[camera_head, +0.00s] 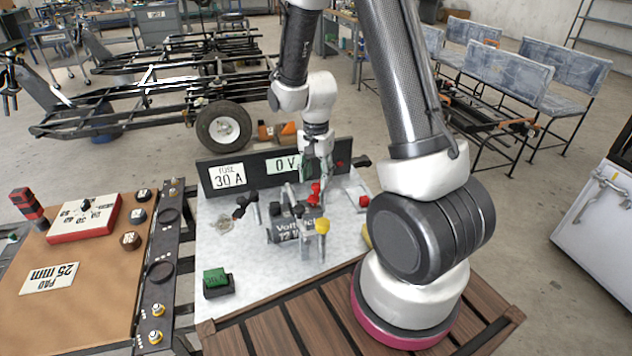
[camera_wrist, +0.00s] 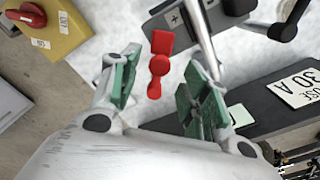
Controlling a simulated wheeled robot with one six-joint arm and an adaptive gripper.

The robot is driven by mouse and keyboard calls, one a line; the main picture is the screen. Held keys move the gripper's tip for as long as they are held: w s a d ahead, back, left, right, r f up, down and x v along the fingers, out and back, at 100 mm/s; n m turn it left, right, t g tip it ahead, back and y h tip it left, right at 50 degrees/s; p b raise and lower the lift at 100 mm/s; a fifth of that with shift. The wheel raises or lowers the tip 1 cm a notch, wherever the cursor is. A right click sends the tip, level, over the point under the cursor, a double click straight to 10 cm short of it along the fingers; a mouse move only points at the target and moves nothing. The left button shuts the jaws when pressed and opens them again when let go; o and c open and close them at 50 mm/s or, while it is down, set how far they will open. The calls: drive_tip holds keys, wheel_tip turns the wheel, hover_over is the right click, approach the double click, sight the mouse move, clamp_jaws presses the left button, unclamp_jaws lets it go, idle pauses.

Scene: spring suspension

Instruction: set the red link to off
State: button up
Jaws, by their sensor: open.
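The red link (camera_wrist: 160,62) shows in the wrist view as a narrow red piece with a round middle and a wider far end. It lies in the gap between the fingertips of my gripper (camera_wrist: 158,78). My gripper's green-padded fingers are apart, and I see no contact with the link. In the head view my gripper (camera_head: 317,168) points down over the pale board (camera_head: 235,262), just above a red piece (camera_head: 315,192) that appears to be the same link. The exact height between fingers and link is hard to tell.
A metal rod and a grey block with a plus mark (camera_wrist: 178,20) stand beside the link. A black panel (camera_head: 232,171) with a 30 A label stands behind. A yellow box (camera_wrist: 62,28) with a red knob is at the wrist view's upper left. A yellow-capped post (camera_head: 322,227) stands nearer.

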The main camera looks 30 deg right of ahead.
sight(317, 189)
drive_tip(key=shift+f, duration=1.3)
drive_tip(key=shift+c, duration=0.3)
clamp_jaws()
